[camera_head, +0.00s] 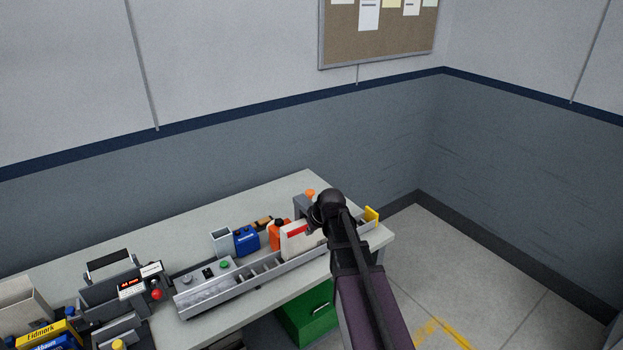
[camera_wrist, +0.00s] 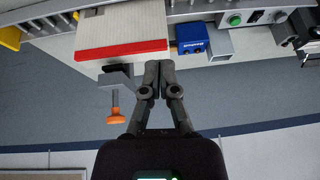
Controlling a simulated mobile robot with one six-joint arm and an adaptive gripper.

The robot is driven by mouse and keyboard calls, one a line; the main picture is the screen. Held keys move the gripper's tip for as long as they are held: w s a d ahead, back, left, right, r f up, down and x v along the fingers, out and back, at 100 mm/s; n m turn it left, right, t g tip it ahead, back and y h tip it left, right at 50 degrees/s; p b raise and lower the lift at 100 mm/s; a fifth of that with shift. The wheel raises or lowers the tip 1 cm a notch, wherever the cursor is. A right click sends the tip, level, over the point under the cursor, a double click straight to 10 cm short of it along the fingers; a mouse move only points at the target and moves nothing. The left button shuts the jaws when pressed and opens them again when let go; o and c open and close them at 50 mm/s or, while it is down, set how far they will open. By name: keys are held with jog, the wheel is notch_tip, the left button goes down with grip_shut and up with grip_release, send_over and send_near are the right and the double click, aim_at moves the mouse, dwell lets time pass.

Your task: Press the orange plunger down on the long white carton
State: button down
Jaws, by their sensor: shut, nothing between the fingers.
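The long white carton (camera_head: 301,240) with a red stripe stands on the conveyor-like grey tray, near its right end. It also fills the upper left of the wrist view (camera_wrist: 120,32). The orange plunger (camera_head: 310,193) sits behind it on a grey bracket (camera_head: 302,203). In the wrist view the orange plunger (camera_wrist: 115,116) is at the end of a thin rod, raised off the bracket (camera_wrist: 116,80). My gripper (camera_wrist: 159,67) is shut and empty, its tips by the carton's edge, to the right of the plunger and apart from it. In the head view my arm hides the fingertips.
A blue box (camera_head: 246,240) and an orange container (camera_head: 278,234) stand left of the carton. A green button (camera_head: 224,265) is on the grey tray (camera_head: 190,306). A yellow end piece (camera_head: 372,214) is at right. A grey machine (camera_head: 112,288) stands at left.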

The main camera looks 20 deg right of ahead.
jog(key=w+d+r+t+p, duration=0.1)
jog(key=w+d+r+p, duration=0.2)
jog(key=w+r+p, duration=0.2)
jog(key=w+d+r+n+t+p, duration=0.1)
jog(key=w+d+r+t+p, duration=0.1)
jog(key=w+d+r+p, duration=0.2)
notch_tip(320, 180, up, 7)
jog(key=w+p, duration=0.1)
jog(key=p, duration=0.2)
jog(key=shift+f, duration=0.1)
jog(key=b, duration=0.8)
send_over(312, 193)
notch_tip(312, 193, down, 7)
jog(key=shift+w+a+f, duration=0.1)
jog(key=shift+w+f, duration=0.05)
jog(key=shift+f, duration=0.05)
jog(key=shift+f+b, duration=1.65)
jog(key=shift+f, duration=0.2)
